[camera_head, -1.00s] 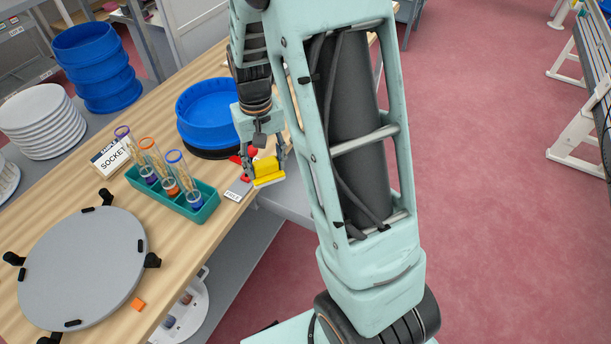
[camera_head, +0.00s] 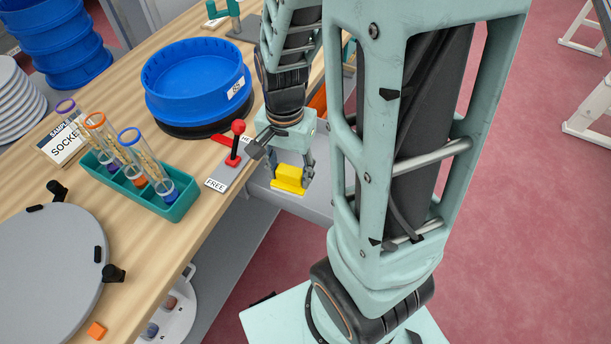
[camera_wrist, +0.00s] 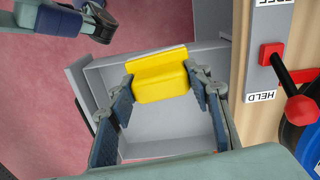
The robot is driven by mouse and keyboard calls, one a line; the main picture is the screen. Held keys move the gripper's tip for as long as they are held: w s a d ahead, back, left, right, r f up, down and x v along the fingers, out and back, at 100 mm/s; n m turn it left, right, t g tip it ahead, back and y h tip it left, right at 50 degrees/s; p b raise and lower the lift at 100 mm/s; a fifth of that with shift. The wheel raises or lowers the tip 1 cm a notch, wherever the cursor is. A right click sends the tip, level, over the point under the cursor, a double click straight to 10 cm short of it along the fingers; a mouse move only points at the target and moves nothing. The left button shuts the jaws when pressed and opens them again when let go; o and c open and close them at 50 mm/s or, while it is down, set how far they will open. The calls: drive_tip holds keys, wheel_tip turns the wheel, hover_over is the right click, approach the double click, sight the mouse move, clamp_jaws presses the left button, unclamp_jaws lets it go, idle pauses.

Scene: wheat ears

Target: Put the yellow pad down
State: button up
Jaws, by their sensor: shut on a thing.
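My gripper (camera_head: 287,172) is shut on the yellow pad (camera_head: 289,179), a small bright block with a thin wider edge. In the wrist view the pad (camera_wrist: 161,84) sits between the two fingers of my gripper (camera_wrist: 160,92). The pad is in front of a grey open tray or drawer (camera_wrist: 100,72) beside the wooden bench; the grey surface also shows under the pad in the head view (camera_head: 312,207). I cannot tell whether the pad touches it.
A red-knobbed lever (camera_head: 234,150) with FREE and HELD labels stands at the bench edge, close to my gripper. Blue sieves (camera_head: 198,85), a green rack (camera_head: 150,200) of tubes and a grey round plate (camera_head: 45,270) are on the bench (camera_head: 225,205). Pink floor lies beyond.

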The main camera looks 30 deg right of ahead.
sight(302, 165)
drive_tip(key=shift+s+f+m+b, duration=0.45)
drive_tip(key=shift+s+f, duration=0.3)
drive_tip(key=shift+f, duration=0.2)
drive_tip(key=shift+w+d+f, duration=0.1)
drive_tip(key=shift+d+f, duration=0.05)
drive_tip(key=shift+d, duration=0.05)
drive_tip(key=w+d+f+b, duration=0.1)
drive_tip(key=w+d+f, duration=0.1)
drive_tip(key=w+f, duration=0.1)
drive_tip(key=w+d+f, duration=0.2)
drive_tip(key=w+f, duration=0.1)
drive_tip(key=w, duration=0.1)
drive_tip(key=w+d+f+b, duration=0.1)
drive_tip(key=w+d+f, duration=0.2)
drive_tip(key=w, duration=0.1)
drive_tip(key=shift+w+b, duration=0.1)
drive_tip(key=shift+b, duration=0.25)
drive_tip(key=shift+w+f, duration=0.1)
drive_tip(key=shift+f, duration=0.15)
drive_tip(key=shift+w+f+b, duration=0.1)
drive_tip(key=shift+f+b, duration=0.2)
drive_tip(key=shift+f, duration=1.25)
